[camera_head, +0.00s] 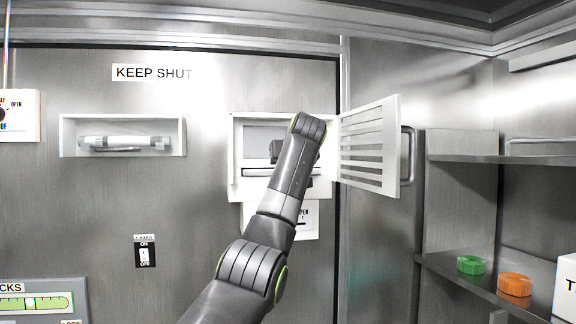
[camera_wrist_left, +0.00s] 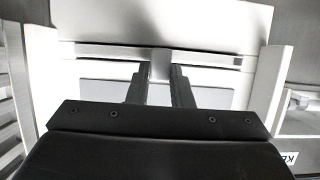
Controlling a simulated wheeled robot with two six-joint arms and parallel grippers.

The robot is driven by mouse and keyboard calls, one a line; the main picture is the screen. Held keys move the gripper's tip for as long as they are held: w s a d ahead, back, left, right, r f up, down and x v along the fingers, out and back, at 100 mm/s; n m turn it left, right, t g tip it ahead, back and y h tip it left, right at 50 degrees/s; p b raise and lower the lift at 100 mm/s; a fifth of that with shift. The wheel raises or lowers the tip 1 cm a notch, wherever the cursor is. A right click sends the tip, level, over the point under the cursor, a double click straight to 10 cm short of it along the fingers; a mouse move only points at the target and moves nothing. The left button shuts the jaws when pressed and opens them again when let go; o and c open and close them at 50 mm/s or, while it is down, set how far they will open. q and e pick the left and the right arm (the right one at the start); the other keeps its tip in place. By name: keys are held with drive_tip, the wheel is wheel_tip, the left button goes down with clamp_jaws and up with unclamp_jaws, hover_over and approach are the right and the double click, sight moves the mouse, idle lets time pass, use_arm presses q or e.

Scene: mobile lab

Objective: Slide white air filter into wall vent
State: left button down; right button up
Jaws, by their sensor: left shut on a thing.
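The wall vent (camera_head: 237,139) is a white box frame in the steel wall, with its slatted door (camera_head: 371,158) swung open to the right. My left arm reaches up across it, and my left gripper (camera_head: 276,151) is at the opening, largely hidden by the wrist. In the left wrist view, my left gripper (camera_wrist_left: 160,84) is shut on a small white tab of the air filter (camera_wrist_left: 160,63). The filter is at the vent opening between the side walls; how deep it sits I cannot tell. My right gripper is out of view.
A white wall recess (camera_head: 68,136) at the left holds a cylindrical item (camera_head: 124,142). A switch (camera_head: 144,252) is below. Shelves at the right carry a green ring (camera_head: 471,265) and an orange ring (camera_head: 514,285). The open door stands close to my wrist's right.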

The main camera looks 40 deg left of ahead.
use_arm(q)
drive_tip(key=shift+w+a, duration=0.4)
drive_tip(key=shift+a, duration=0.15)
drive_tip(key=c, duration=1.2)
unclamp_jaws()
drive_tip(key=b+v, duration=0.8)
drive_tip(key=v, duration=0.9)
drive_tip(key=shift+d, duration=0.25)
